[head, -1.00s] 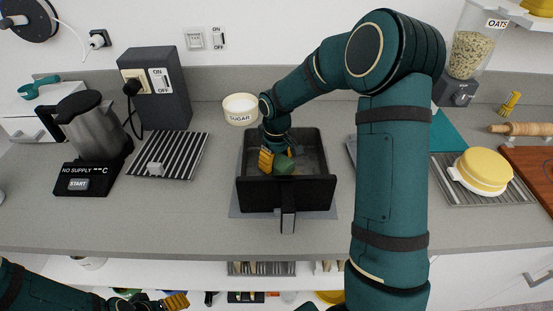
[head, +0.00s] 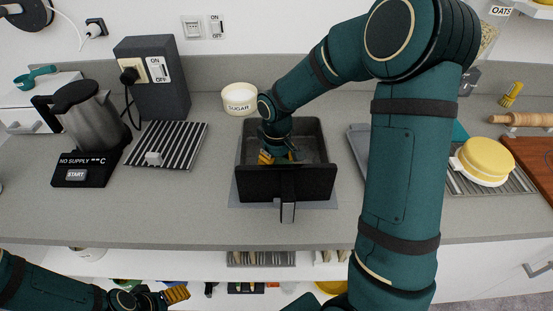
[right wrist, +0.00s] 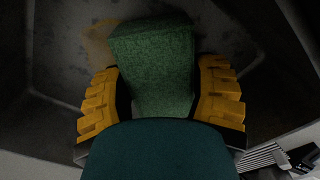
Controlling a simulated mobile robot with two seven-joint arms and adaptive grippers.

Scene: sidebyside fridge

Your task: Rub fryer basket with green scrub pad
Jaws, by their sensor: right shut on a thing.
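The black fryer basket (head: 310,183) stands on the counter with its handle (head: 287,211) toward me. My right gripper (head: 281,157) reaches down inside it, behind the front wall. In the right wrist view, the green scrub pad (right wrist: 155,65) sits between the yellow fingers of this gripper, which is shut on it. The pad is close over the dark basket interior (right wrist: 60,70); I cannot tell whether it touches. A brownish stain (right wrist: 98,42) shows beside the pad's far end. My left gripper (head: 175,295) is low at the lower left, below the counter edge; its opening is unclear.
A sugar bowl (head: 239,99) stands just behind the basket's left corner. A striped rack (head: 180,150) and a kettle (head: 92,122) are to the left. A yellow round thing (head: 486,160) sits at right. The counter in front of the basket is clear.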

